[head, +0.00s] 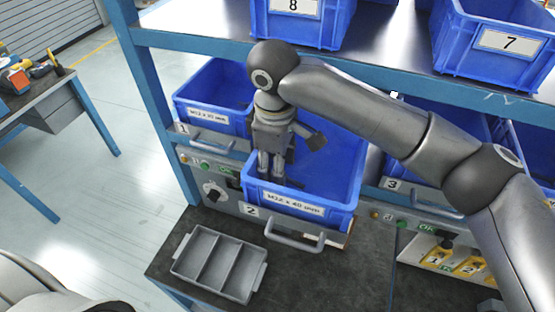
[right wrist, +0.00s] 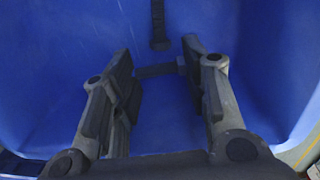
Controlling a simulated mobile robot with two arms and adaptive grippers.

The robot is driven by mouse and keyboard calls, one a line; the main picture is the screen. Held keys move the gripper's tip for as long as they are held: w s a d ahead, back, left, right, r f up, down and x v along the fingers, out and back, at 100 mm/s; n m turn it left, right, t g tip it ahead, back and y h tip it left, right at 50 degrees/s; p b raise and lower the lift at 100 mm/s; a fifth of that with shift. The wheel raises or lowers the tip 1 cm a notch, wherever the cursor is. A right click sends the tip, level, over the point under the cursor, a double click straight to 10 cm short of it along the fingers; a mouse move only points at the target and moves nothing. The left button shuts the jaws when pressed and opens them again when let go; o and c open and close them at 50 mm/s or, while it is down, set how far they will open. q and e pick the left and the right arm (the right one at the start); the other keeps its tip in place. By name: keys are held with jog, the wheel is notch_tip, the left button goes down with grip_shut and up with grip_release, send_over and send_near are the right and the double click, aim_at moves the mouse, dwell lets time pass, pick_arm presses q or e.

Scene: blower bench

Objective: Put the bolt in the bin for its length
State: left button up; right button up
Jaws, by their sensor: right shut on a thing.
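My right gripper (head: 277,176) points down into the blue bin 2 (head: 337,178), whose label reads "M12 x 40 mm". In the right wrist view the same gripper (right wrist: 158,66) is shut on a dark bar-like piece (right wrist: 157,71), apparently the bolt, lying crosswise between the fingertips. Another dark bolt-shaped thing (right wrist: 158,26) shows beyond them against the blue bin; I cannot tell whether it is a bolt or a shadow. The bolt is not clear in the head view. My left gripper is not in view.
Blue bin 1 (head: 213,88) stands left and bin 3 (head: 425,135) right, partly behind my arm. Bins 8 (head: 300,28) and 7 (head: 490,45) sit on the upper shelf. A grey three-part tray (head: 215,263) lies on the dark bench.

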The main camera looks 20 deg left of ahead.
jog(key=shift+f, duration=0.35)
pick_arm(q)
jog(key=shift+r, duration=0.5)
pick_arm(e)
jog(key=shift+f, duration=0.3)
jog(key=shift+f, duration=0.1)
jog(key=o, duration=1.1)
jog(key=shift+r, duration=0.35)
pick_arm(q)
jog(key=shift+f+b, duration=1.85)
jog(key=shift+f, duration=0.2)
pick_arm(e)
notch_tip(320, 180, up, 12)
jog(key=s, duration=0.1)
jog(key=shift+f, duration=0.2)
